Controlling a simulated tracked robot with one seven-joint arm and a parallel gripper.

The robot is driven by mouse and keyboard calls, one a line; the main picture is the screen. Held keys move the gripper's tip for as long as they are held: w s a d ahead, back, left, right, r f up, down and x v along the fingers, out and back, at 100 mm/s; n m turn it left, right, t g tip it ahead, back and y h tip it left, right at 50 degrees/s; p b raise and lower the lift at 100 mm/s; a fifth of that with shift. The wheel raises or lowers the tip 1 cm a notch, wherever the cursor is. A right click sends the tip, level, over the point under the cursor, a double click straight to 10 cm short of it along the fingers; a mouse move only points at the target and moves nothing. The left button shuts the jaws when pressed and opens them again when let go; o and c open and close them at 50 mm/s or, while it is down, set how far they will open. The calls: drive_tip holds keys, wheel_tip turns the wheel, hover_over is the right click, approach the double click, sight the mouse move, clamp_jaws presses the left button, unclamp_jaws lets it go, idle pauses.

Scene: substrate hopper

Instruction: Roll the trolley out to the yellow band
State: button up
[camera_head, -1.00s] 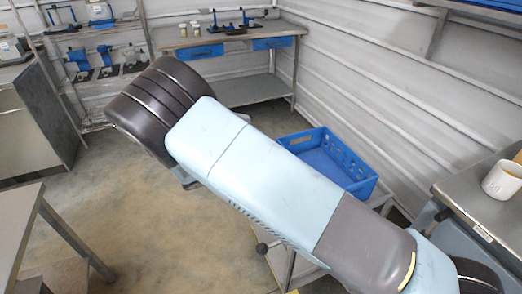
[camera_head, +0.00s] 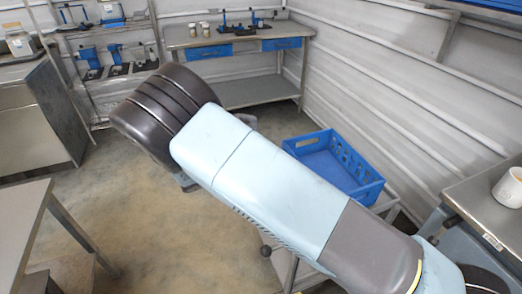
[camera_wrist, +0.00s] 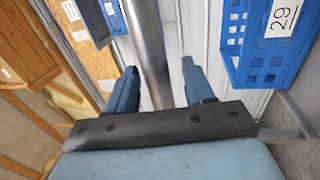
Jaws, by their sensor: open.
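The trolley (camera_head: 284,268) stands to the right of centre in the head view, largely hidden behind my arm. A blue crate (camera_head: 350,160) is on it. The crate (camera_wrist: 275,62), with a white "29" label, also shows at the right of the wrist view. My gripper (camera_wrist: 159,68) is open in the wrist view, one finger on each side of a round metal bar (camera_wrist: 147,35). The bar looks like the trolley's handle; I cannot tell whether a finger touches it. In the head view my arm hides the gripper. I see no yellow band on the floor.
A bench (camera_head: 225,58) with blue drawers stands at the back, shelves (camera_head: 110,50) at the back left. A table (camera_head: 25,205) is at the near left, and a counter (camera_head: 470,195) with a white mug (camera_head: 508,188) at the right. Floor between left table and trolley is clear.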

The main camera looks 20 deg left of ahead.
drive_tip(key=v, duration=1.1)
drive_tip(key=shift+a+f, duration=0.2)
drive_tip(key=shift+a, duration=0.1)
drive_tip(key=shift+s, duration=0.15)
